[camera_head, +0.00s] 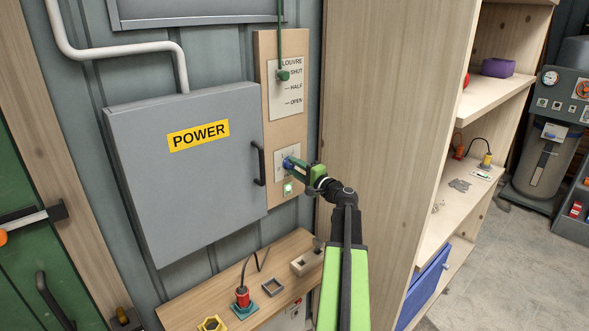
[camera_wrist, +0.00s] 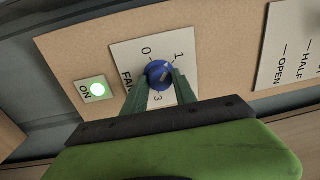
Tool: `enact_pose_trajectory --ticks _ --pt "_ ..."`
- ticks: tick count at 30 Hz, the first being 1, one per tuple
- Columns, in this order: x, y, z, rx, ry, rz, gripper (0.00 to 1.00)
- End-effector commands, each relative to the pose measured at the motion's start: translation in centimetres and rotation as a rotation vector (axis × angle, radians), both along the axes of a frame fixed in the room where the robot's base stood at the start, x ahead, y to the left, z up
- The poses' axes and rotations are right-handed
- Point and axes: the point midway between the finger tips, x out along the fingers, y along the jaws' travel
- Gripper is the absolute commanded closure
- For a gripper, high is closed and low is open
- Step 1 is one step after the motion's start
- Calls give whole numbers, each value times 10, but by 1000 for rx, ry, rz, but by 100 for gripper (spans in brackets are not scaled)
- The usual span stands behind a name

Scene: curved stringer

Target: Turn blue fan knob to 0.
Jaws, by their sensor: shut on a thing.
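The blue fan knob (camera_wrist: 157,74) sits on a white dial plate (camera_wrist: 127,52) marked FAN, with 0, 1 and 3 readable around it. It also shows in the head view as a small blue spot (camera_head: 286,163). My gripper (camera_wrist: 160,82) has its two green fingers on either side of the knob and is shut on it. A small tan mark shows on the knob's face; which number it points to I cannot tell for sure. In the head view my gripper (camera_head: 292,164) reaches the panel from the right and hides part of the dial.
A lit green ON lamp (camera_wrist: 98,89) sits beside the dial. Above is the louvre plate (camera_head: 286,96) with its green cord pull (camera_head: 283,75). The grey POWER cabinet (camera_head: 185,185) with a black handle stands left; a wooden shelf unit (camera_head: 385,110) stands close on the right.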

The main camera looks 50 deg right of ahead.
Motion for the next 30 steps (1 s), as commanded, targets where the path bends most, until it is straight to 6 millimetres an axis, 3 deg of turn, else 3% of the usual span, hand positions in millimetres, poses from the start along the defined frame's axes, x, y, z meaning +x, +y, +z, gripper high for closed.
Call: enact_pose_trajectory --ticks 18,30 --pt "0 -2 0 -577 41 0 100" --pt "0 -2 0 -858 63 0 100"
